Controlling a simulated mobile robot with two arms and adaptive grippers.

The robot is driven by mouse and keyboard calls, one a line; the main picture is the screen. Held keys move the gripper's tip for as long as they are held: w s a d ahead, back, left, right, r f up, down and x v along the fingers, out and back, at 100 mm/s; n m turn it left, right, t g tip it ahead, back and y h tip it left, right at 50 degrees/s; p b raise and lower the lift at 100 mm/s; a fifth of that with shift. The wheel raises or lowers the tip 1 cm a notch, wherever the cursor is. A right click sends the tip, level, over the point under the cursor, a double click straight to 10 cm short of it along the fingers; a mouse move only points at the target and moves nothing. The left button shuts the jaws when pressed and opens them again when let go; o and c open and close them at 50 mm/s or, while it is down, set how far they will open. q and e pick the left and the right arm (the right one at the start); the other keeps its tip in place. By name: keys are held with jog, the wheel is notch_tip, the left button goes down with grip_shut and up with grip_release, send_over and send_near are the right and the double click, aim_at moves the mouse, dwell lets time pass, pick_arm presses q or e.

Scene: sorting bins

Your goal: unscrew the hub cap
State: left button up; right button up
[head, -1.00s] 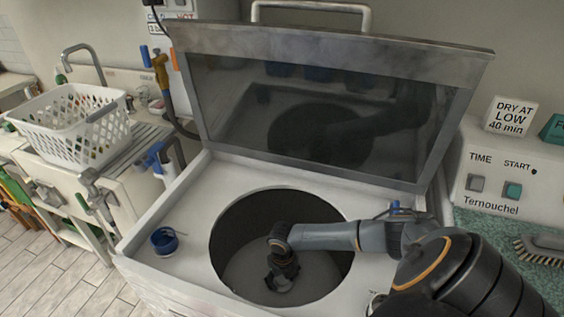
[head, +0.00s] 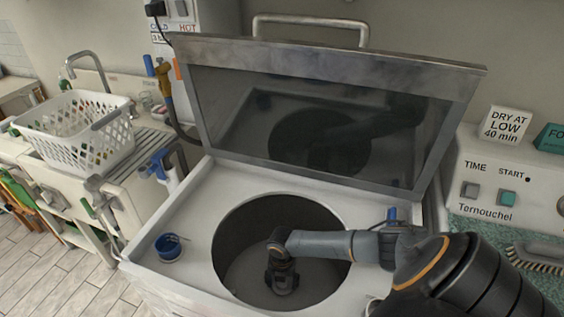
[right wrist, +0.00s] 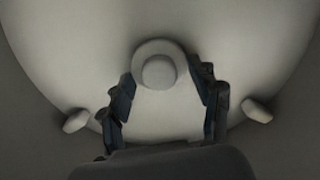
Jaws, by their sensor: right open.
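The hub cap (right wrist: 158,72) shows in the right wrist view as a pale round knob with a raised centre, at the middle of the drum floor (right wrist: 240,50). My right gripper (right wrist: 160,82) is open, with one dark finger on each side of the cap's lower half. I cannot tell whether the fingers touch it. In the head view my right arm reaches into the round drum opening (head: 232,255) and the right gripper (head: 282,285) points down near the drum's bottom. The cap is hidden there behind the gripper. My left gripper is not in view.
The machine's lid (head: 235,110) stands open behind the drum. A small blue container (head: 168,250) sits on the machine top (head: 200,215), left of the opening. A white basket (head: 80,135) stands by the sink at left. A control panel (head: 485,180) is at right.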

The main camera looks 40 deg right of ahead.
jog(key=m+p, duration=0.2)
jog(key=m, duration=0.2)
jog(key=shift+r, duration=0.15)
jog(key=m, duration=0.2)
jog(key=shift+w+m, duration=0.1)
jog(key=shift+m, duration=0.3)
jog(key=m+p, duration=0.2)
jog(key=m, duration=0.2)
jog(key=shift+a, duration=0.1)
jog(key=m+p, duration=0.1)
jog(key=m, duration=0.1)
jog(key=shift+w+m, duration=0.1)
jog(key=shift+m, duration=0.3)
jog(key=m+p, duration=0.1)
jog(key=m, duration=0.2)
jog(key=shift+m, duration=0.3)
jog(key=m+p, duration=0.1)
jog(key=m, duration=0.2)
jog(key=shift+w, duration=0.1)
jog(key=shift+d, duration=0.2)
